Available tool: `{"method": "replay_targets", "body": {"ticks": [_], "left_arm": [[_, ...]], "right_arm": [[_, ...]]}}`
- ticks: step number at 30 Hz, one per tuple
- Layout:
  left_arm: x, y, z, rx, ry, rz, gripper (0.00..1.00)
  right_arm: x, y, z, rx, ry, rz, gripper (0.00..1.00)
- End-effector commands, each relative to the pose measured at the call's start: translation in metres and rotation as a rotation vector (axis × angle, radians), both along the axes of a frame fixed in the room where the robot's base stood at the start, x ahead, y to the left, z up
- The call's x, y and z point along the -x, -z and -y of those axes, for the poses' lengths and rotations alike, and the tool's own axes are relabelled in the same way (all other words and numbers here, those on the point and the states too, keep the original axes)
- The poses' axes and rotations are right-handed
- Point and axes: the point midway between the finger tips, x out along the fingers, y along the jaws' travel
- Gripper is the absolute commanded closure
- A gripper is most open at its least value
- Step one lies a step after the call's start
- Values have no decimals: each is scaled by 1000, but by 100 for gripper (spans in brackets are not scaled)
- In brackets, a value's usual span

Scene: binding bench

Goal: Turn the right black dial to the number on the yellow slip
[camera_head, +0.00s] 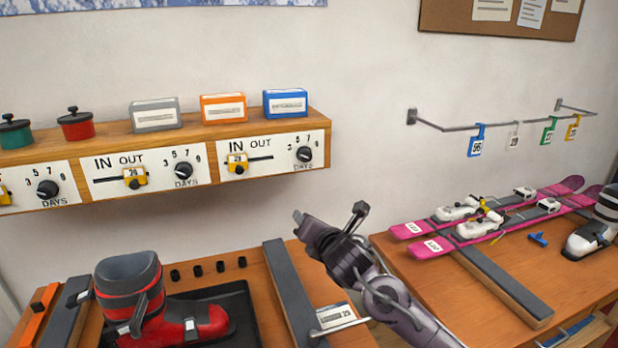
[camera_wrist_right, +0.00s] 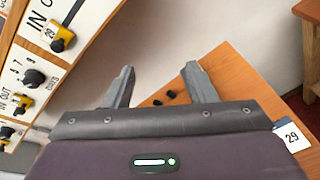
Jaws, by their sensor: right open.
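The right black dial (camera_head: 304,154) is on the rightmost white panel, with 3, 5, 7 and further figures around it and "DAYS" below. Where its pointer stands is too small to tell. A yellow piece (camera_head: 237,163) on that panel's slot seems to read 29. A yellow tag (camera_head: 572,128) hangs on the wall rail, its number unclear. I cannot tell which is the yellow slip. My right gripper (camera_head: 331,213) is open and empty, below and right of the dial, apart from it. Its jaws (camera_wrist_right: 161,82) are empty in the wrist view. My left gripper is not in view.
The middle dial (camera_head: 183,171) and left dial (camera_head: 47,189) share the shelf front (camera_head: 100,205). Several boxes and tins stand on top. Below are a red ski boot (camera_head: 150,305) and a white card (camera_head: 337,315). Pink skis (camera_head: 500,212) lie right.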

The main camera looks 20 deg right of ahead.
Motion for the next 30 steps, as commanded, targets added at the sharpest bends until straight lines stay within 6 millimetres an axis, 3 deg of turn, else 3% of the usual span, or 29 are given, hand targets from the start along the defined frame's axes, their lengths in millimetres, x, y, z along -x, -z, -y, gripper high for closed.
{"method": "replay_targets", "body": {"ticks": [1,3,6,9,14,24,30], "left_arm": [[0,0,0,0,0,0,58],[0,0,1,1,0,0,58],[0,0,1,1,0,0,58],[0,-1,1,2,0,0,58],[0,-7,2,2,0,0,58],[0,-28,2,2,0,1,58],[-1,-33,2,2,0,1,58]], "right_arm": [[-17,-27,10,139,-23,69,49],[-31,-54,20,305,-47,139,49],[-44,-80,31,469,-61,205,49],[-50,-94,36,552,-67,236,49],[-63,-99,36,570,-67,243,49],[-110,-98,34,567,-67,239,49],[-125,-97,33,567,-68,241,49]]}}
